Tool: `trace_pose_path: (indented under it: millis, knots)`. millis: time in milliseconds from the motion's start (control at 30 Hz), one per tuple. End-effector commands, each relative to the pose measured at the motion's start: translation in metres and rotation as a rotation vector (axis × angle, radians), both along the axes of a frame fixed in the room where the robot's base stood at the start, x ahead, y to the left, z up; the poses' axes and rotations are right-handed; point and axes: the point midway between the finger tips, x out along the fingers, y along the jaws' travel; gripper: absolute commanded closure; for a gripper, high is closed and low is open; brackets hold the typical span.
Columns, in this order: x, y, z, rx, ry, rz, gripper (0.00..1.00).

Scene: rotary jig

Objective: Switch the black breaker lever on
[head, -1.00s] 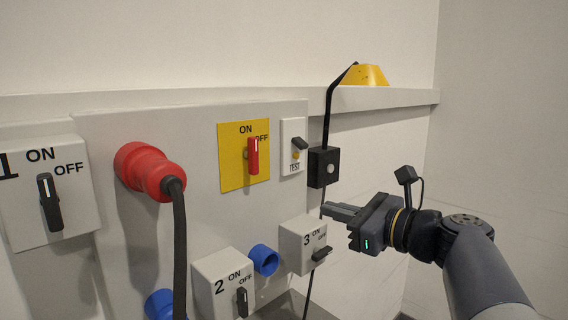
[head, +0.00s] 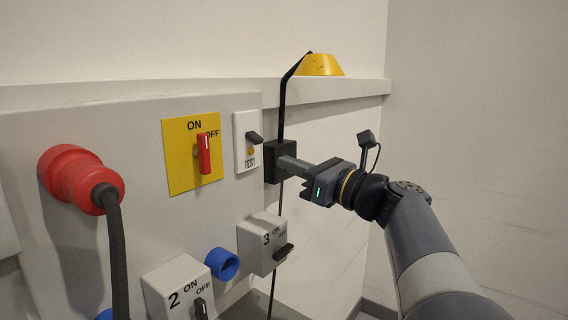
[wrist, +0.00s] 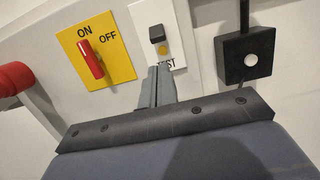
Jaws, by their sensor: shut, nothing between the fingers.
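The black breaker lever (head: 254,137) is a small stubby lever on a white plate (head: 240,150) marked TEST, above a yellow button (head: 250,152). It also shows in the wrist view (wrist: 157,34), with the button (wrist: 162,49) below it. My gripper (head: 284,164) is shut and empty, right of the plate and lower than the lever in the head view, overlapping a black box. In the wrist view its closed fingers (wrist: 158,70) point up toward the plate, below the lever, and cover part of the TEST label. I see no contact with the lever.
Left of the plate is a red switch (head: 204,154) on a yellow panel (head: 179,168). A black box (head: 270,158) with a cable is close right.

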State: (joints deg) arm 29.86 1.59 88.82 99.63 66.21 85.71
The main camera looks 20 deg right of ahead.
Motion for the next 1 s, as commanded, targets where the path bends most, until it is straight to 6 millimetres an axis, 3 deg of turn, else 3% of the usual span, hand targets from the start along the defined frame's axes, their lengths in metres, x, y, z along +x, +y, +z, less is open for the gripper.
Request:
trace_pose_path:
  millis: [400, 1000]
  knots:
    - [0.051, 0.038, 0.011, 0.001, 0.000, 0.002, 1.00]
    - [0.057, 0.044, 0.012, -0.004, 0.006, 0.000, 1.00]
